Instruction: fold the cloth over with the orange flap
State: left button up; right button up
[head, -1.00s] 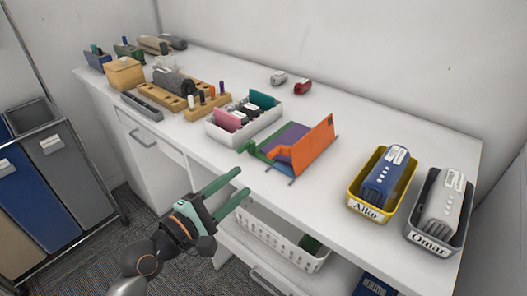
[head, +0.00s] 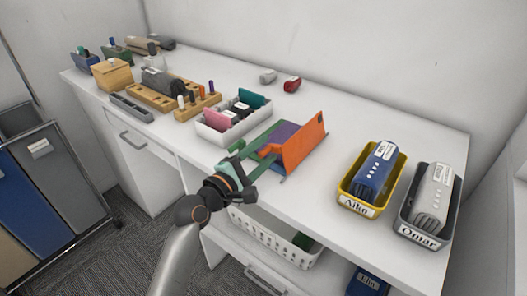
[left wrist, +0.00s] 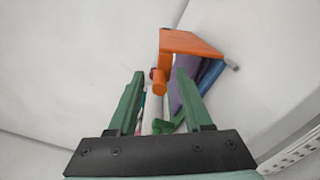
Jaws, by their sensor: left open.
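The orange flap (head: 305,143) stands raised and tilted at the right side of a small folding board on the white table. An orange tab (head: 270,150) sticks out from its near left edge. The purple cloth (head: 280,135) lies on the board, left of the flap and partly hidden by it. My left gripper (head: 258,150) is open at the board's near left edge, by the tab. In the left wrist view the tab (left wrist: 160,80) shows between the fingertips, the flap (left wrist: 190,42) beyond them and the purple cloth (left wrist: 183,92) by the right finger. Contact cannot be told.
A white tray (head: 203,133) with several coloured items stands left of the board. The yellow bin (head: 350,190) and grey bin (head: 408,225) stand to the right. A white basket (head: 265,236) is below the table edge. Table space between board and yellow bin is clear.

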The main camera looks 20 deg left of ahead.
pick_arm(q)
jog(key=shift+w, duration=0.1)
jog(key=shift+c, duration=0.3)
jog(key=shift+r, duration=0.1)
grip_shut()
jog(key=shift+r, duration=0.1)
